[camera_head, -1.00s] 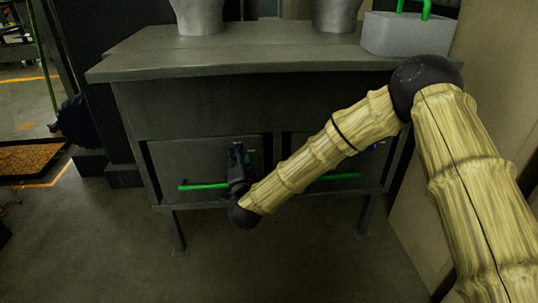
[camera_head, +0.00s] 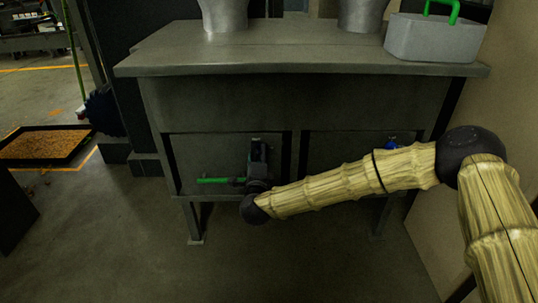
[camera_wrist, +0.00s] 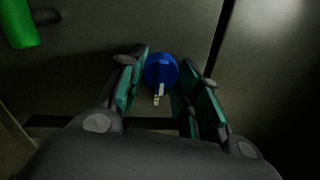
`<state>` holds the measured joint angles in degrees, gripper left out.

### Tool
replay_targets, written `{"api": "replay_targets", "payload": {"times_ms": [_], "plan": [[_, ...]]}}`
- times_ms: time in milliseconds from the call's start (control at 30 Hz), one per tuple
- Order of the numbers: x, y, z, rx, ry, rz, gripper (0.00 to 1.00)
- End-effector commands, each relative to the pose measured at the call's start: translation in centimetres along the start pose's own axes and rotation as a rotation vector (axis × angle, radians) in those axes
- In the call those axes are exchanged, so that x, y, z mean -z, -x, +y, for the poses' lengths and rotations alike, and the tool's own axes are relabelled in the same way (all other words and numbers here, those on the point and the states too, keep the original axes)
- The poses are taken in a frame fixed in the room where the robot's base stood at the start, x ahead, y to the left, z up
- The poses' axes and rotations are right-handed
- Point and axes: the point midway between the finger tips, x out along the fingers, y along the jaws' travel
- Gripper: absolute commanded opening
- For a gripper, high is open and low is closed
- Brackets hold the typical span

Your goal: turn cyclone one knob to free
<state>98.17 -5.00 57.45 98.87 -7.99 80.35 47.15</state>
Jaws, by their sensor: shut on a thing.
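In the wrist view, a round blue knob (camera_wrist: 160,68) sits between the teal pads of my gripper (camera_wrist: 166,76). A pale pointer on the knob points down toward the wrist. My gripper is shut on this knob. In the head view, my gripper (camera_head: 258,154) is at the right part of the left lower panel (camera_head: 205,154) of the grey cabinet. It hides the held knob there. A second blue knob (camera_head: 390,143) shows on the right lower panel, above my forearm.
A green bar handle (camera_head: 213,181) sticks out left of my gripper; it also shows in the wrist view (camera_wrist: 18,24). A grey box with a green handle (camera_head: 434,38) stands on the cabinet top (camera_head: 290,52). A wall is close on the right. Floor in front is open.

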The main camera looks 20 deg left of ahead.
Motion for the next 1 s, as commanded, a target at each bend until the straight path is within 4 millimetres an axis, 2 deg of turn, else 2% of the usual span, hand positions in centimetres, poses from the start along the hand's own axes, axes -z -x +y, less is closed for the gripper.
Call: {"api": "replay_targets", "payload": {"times_ms": [433, 467, 567, 867, 1000], "plan": [[-0.36, 0.03, 0.16, -0.002, -0.009, -0.004, 0.0], [-0.36, 0.04, 0.16, -0.002, -0.009, -0.004, 0.37], [-0.34, 0.03, 0.14, -0.002, -0.009, -0.004, 0.56], [-0.31, 0.05, 0.09, -0.001, -0.008, -0.004, 0.56], [-0.32, 0.64, 0.11, -0.002, -0.008, -0.004, 0.56]]}}
